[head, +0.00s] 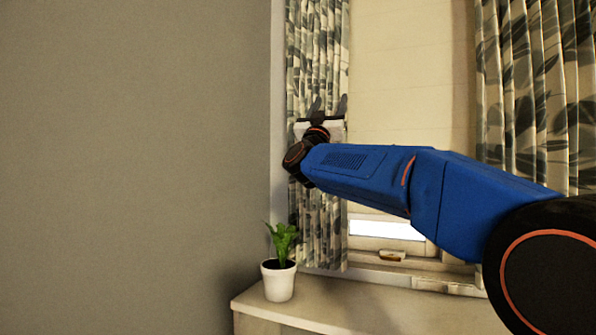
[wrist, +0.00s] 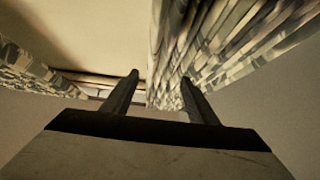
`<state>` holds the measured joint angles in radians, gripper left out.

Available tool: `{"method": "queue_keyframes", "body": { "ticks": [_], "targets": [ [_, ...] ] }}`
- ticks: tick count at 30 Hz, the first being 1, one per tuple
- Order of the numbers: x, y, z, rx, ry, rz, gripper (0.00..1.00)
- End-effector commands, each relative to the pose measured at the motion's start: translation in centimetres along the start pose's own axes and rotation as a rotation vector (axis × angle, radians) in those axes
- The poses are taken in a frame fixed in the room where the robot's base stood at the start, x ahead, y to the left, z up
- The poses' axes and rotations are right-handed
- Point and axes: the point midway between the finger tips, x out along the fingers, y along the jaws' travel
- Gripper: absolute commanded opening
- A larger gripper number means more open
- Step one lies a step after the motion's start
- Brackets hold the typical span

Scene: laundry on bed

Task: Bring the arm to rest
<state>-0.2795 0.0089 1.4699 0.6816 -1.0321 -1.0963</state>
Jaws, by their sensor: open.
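My blue arm (head: 365,175) reaches from the lower right toward the window in the head view. My gripper (head: 327,110) is at its far end, in front of the left curtain. It is small and dark there, and part of it is hard to tell from the leaf pattern. In the wrist view my gripper (wrist: 160,90) shows two fingers standing apart with nothing between them. The patterned curtain (wrist: 225,50) is beyond the fingers.
A green plant in a white pot (head: 278,281) stands on a pale cabinet top (head: 340,301) below the arm. A second curtain (head: 535,90) hangs at the right of the window blind (head: 410,70). A bare grey wall (head: 130,160) fills the left.

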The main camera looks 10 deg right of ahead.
Motion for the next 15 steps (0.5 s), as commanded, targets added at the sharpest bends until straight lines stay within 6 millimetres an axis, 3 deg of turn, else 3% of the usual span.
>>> {"method": "queue_keyframes", "body": {
  "ticks": [8, 11, 15],
  "targets": [
    [-1.1, -0.1, 0.3, 0.017, -0.030, -0.093, 0.53],
    [-3.0, -0.3, 1.3, 0.037, -0.086, -0.214, 0.53],
    [-7.7, -0.4, 3.6, 0.066, -0.211, -0.404, 0.53]
  ]
}}
